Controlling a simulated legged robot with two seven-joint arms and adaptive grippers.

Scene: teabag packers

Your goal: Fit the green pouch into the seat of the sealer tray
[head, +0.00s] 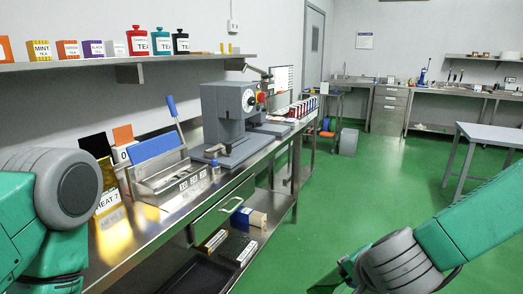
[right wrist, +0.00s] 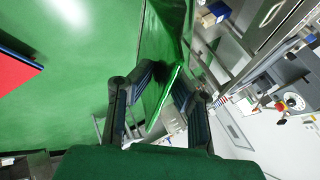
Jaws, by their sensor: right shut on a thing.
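The green pouch (right wrist: 157,98) is between the fingers of my right gripper (right wrist: 163,80) in the right wrist view, its bright edge running slantwise. The right gripper is shut on it, over the green floor. In the head view my right arm comes in at lower right, and the gripper is mostly cut off by the lower edge. A steel tray (head: 172,184) with a blue panel (head: 154,147) and a lever stands on the left bench; it looks like the sealer tray. Its seat cannot be made out clearly. My left arm shows at the left edge, its gripper not visible.
A grey machine (head: 236,113) with a red button stands on the bench beyond the tray. A shelf (head: 130,64) with tea boxes hangs above.

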